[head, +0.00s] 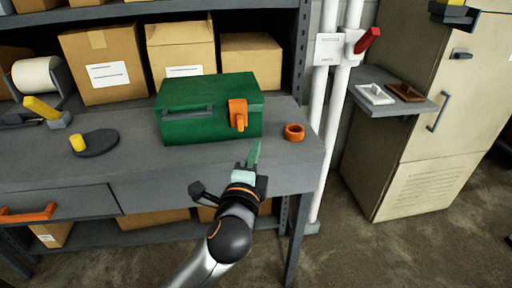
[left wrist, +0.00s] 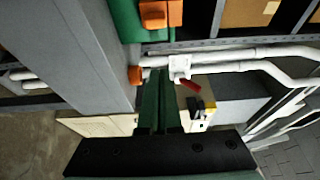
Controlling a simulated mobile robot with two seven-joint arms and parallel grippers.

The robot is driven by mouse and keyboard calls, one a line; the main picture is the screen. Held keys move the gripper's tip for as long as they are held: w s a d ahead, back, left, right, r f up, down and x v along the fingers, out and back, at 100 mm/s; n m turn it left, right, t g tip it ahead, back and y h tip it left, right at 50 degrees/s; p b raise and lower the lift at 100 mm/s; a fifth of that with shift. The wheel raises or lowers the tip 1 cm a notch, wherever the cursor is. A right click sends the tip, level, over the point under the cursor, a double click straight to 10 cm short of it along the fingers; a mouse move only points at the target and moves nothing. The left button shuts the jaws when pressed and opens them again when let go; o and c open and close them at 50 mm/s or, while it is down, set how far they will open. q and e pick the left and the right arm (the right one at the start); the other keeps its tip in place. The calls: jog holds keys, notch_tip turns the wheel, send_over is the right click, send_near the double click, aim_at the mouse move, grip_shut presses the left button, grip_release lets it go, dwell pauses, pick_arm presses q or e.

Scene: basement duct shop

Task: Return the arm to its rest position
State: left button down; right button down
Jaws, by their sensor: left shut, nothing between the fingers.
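My left gripper (head: 255,155) reaches up from the bottom of the head view, at the front edge of the workbench. Its two green fingers are shut together with nothing between them; they also show in the left wrist view (left wrist: 158,100). The fingertips are in front of the green toolbox (head: 205,112) and appear apart from it. My right gripper is in neither view.
The grey workbench (head: 290,160) carries the closed toolbox with its orange latch (head: 238,114), an orange ring (head: 294,132) and a dark round disc (head: 96,142). White pipes (head: 318,120) and a beige cabinet (head: 430,150) stand right. Floor between bench and cabinet looks clear.

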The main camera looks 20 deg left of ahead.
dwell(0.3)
pick_arm(q)
jog(key=s+d+f+n+g+h+p, duration=0.2)
jog(key=s+f+g+h+p, duration=0.1)
jog(key=f, duration=0.6)
jog(key=s+d+f+n+g+h+p, duration=0.2)
jog(key=s+f+n, duration=0.15)
jog(key=f, duration=0.55)
jog(key=s+f+n+g+h+p, duration=0.2)
jog(key=s+f+n+g+p, duration=0.1)
jog(key=s+f+n, duration=0.4)
jog(key=s+f, duration=0.3)
jog(key=s, duration=0.4)
jog(key=shift+s+d+f, duration=0.2)
jog(key=shift+f, duration=0.1)
jog(key=shift+n, duration=0.25)
